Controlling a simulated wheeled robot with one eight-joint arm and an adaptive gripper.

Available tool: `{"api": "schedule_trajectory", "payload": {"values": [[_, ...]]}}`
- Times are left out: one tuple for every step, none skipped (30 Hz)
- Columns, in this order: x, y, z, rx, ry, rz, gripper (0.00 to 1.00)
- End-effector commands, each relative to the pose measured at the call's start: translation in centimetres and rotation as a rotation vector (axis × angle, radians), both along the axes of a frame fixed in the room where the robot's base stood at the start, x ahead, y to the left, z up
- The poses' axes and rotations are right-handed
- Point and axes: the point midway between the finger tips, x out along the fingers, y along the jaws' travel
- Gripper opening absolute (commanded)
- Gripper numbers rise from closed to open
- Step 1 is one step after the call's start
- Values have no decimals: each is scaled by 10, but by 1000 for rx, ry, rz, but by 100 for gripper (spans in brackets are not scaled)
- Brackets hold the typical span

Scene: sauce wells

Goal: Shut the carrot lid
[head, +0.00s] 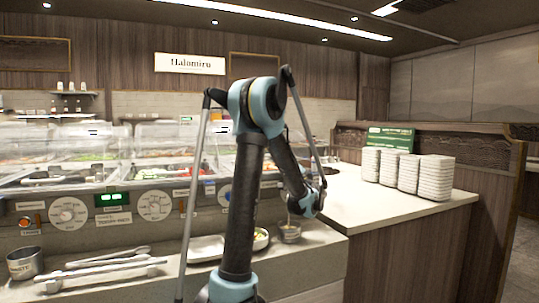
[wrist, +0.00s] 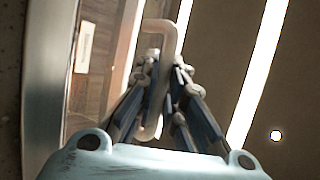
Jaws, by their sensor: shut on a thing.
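In the wrist view my gripper (wrist: 163,85) has its dark fingers closed around a pale bent bar handle (wrist: 165,28). I cannot tell from this view which lid the handle belongs to. In the head view my gripper is hidden behind my arm. Clear lids (head: 92,134) stand over the food wells behind the counter's control panel. Orange-brown, green and red foods show dimly through them. I cannot tell which well holds carrot.
Tongs (head: 108,257) and a metal cup (head: 25,263) are at the left. Stacked white plates (head: 408,170) stand on the right counter (head: 440,199).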

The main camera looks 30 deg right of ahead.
Motion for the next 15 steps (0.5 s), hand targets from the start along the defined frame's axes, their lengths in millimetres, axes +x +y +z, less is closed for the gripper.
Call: {"api": "schedule_trajectory", "payload": {"values": [[-1,-2,0,0,0,-2,0],[-1,-2,-1,1,0,-3,0],[-1,-2,-1,0,0,-4,0],[-1,-2,-1,0,0,-4,0],[-1,-2,-1,0,0,-4,0],[-1,-2,-1,0,0,-4,0],[-1,-2,-1,0,0,-4,0],[-1,-2,-1,0,0,-4,0],[-1,-2,-1,0,0,-4,0],[-2,-2,-1,0,0,-4,0],[-1,-3,-1,0,0,-4,0],[-2,-3,-1,0,0,-4,12],[-2,-3,-1,0,0,-4,18],[-2,-3,0,0,0,-4,18],[-2,-3,0,0,0,-4,18]]}}
